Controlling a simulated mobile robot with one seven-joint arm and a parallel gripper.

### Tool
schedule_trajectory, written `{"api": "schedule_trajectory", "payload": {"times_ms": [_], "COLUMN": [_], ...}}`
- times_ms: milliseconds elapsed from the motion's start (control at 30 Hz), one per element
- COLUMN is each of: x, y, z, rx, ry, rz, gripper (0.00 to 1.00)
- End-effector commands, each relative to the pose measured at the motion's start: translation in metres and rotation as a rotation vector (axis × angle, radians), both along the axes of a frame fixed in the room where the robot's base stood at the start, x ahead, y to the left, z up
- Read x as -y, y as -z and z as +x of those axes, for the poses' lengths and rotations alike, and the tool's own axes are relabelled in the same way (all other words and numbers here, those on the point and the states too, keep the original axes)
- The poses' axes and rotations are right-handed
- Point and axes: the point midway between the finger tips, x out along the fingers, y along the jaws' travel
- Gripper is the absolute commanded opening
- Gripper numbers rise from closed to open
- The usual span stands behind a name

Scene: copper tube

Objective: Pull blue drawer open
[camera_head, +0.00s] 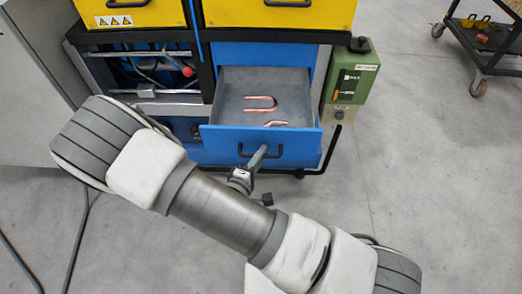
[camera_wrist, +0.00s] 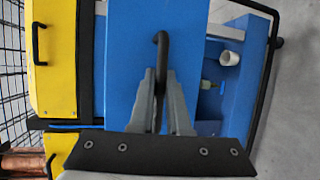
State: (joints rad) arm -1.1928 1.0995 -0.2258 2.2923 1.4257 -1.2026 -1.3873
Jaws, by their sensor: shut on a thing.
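The blue drawer (camera_head: 226,136) stands pulled out of the cabinet in the head view, its grey inside showing. My gripper (camera_head: 260,156) is at the middle of that handle. In the wrist view the blue drawer front (camera_wrist: 126,65) fills the middle. There my gripper (camera_wrist: 160,75) has its fingers closed around the black handle (camera_wrist: 162,44). Part of the handle is hidden between the fingers.
Yellow drawers (camera_head: 280,14) sit above the blue drawer. A green box (camera_head: 353,78) is mounted on the right side. An open bay with cables (camera_head: 145,68) is at the left. A dark cart (camera_head: 485,45) stands at the far right.

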Motion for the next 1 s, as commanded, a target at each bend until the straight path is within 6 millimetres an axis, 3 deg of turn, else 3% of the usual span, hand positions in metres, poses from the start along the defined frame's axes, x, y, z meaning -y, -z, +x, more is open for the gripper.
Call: {"api": "schedule_trajectory", "payload": {"times_ms": [367, 400, 533, 867, 1000], "x": [-0.001, -0.001, -0.001, -0.002, -0.008], "y": [0.0, 0.0, 0.0, -0.001, -0.004], "z": [0.0, 0.0, 0.0, -0.002, -0.015], "rx": [0.0, 0.0, 0.0, 0.0, -0.001], "ry": [-0.003, -0.003, -0.002, -0.001, -0.004], "rz": [0.002, 0.002, 0.002, 0.002, 0.003], "gripper": [0.0, 0.22, 0.45, 0.45, 0.45]}}
